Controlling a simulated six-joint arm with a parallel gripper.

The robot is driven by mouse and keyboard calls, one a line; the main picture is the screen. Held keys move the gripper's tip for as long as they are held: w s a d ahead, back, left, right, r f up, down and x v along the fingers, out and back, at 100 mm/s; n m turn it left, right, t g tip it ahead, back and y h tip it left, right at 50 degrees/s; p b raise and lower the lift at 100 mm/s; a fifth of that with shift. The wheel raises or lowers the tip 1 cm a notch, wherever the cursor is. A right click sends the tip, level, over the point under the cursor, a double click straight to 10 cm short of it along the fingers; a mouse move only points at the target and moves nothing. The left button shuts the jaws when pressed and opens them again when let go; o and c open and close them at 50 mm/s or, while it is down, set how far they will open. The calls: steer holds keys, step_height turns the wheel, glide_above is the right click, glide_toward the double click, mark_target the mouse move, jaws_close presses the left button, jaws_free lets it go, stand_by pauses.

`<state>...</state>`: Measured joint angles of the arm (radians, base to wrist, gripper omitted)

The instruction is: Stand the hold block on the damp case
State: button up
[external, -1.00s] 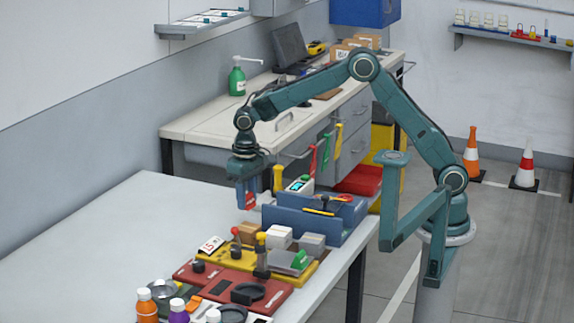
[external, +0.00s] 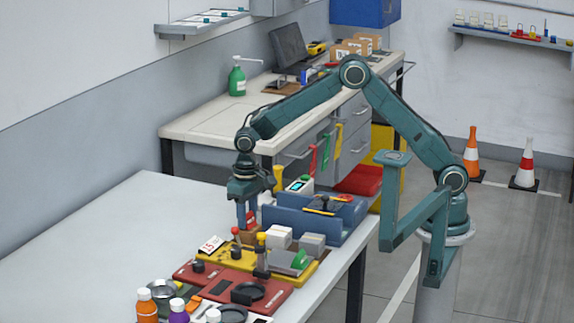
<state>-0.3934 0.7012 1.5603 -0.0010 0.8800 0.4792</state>
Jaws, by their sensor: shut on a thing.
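My gripper (external: 247,212) is shut on a small red block with a pale mark (external: 250,222), which I take to be the hold block. The block is upright and partly hidden by the fingers. It is directly over a small brown box (external: 249,238) at the back left of the yellow board; I cannot tell whether they touch. A white box (external: 279,237) and a grey box (external: 312,244) stand to the right of it. No label is readable, so I cannot tell which of these is the damp case.
A blue tray (external: 300,224) stands behind. A red board (external: 225,285) and bottles (external: 147,305) are in front. The table's left is clear.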

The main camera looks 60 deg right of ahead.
mark_target(248, 213)
steer(key=shift+f, duration=0.15)
steer(key=o, duration=0.9)
steer(key=shift+o, duration=0.2)
step_height(248, 213, up, 12)
steer(key=shift+r, duration=0.2)
stand_by(0.5)
